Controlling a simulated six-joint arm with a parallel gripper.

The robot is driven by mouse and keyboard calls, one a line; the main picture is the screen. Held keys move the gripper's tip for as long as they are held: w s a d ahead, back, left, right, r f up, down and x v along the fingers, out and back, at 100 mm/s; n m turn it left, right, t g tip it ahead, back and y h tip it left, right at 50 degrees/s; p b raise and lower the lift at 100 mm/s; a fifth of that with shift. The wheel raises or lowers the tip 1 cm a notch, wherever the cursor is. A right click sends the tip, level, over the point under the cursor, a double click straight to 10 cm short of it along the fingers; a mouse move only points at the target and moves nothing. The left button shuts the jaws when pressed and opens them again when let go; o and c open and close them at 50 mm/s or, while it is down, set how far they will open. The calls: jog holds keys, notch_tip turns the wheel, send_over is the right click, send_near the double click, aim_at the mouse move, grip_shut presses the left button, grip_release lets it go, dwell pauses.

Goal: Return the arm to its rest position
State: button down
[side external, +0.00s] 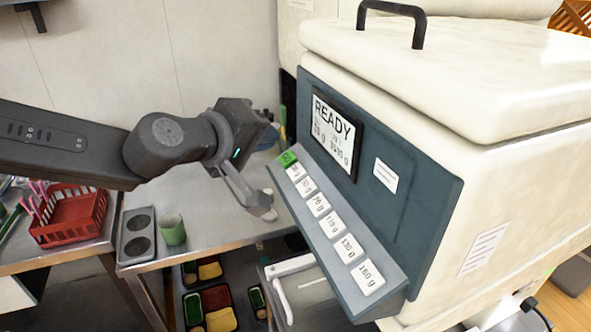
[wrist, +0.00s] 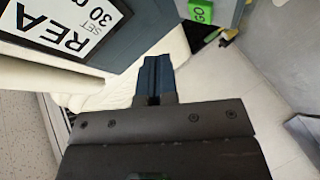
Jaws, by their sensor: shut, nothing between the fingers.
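My gripper (side external: 264,206) is in the side external view, at the end of my dark arm, which reaches in from the left. It hangs over the steel table, in front of the left end of the machine's button row. In the wrist view my gripper (wrist: 154,68) shows its two fingers together, with nothing between them. The cream machine (side external: 520,130) has a screen (side external: 336,135) reading READY. Its green GO button (side external: 288,159) is just right of my gripper, and it also shows in the wrist view (wrist: 201,11). I cannot tell whether the fingertips touch the panel.
A red basket (side external: 75,218), a grey holder with two round wells (side external: 138,235) and a green cup (side external: 172,230) stand at the left. Bento trays with coloured food (side external: 210,305) are low at the front. The machine's sloping button panel (side external: 335,235) juts out right of my gripper.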

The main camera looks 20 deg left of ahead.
dwell(0.6)
jog(key=s+a+f+m+g+y, duration=0.1)
jog(key=s+a+f+m+g, duration=0.1)
jog(key=s+a, duration=0.5)
jog(key=s+a+f+m+g+y, duration=0.1)
jog(key=s+a+f+m+g, duration=0.1)
jog(key=s+a, duration=0.5)
jog(key=s+a+f+m+g+y, duration=0.1)
jog(key=s+a+m+g, duration=0.3)
jog(key=s, duration=0.6)
jog(key=a+f+m, duration=0.1)
jog(key=a+m, duration=0.1)
jog(key=a, duration=0.1)
jog(key=shift+s+f+y, duration=0.3)
jog(key=shift+s+f, duration=0.1)
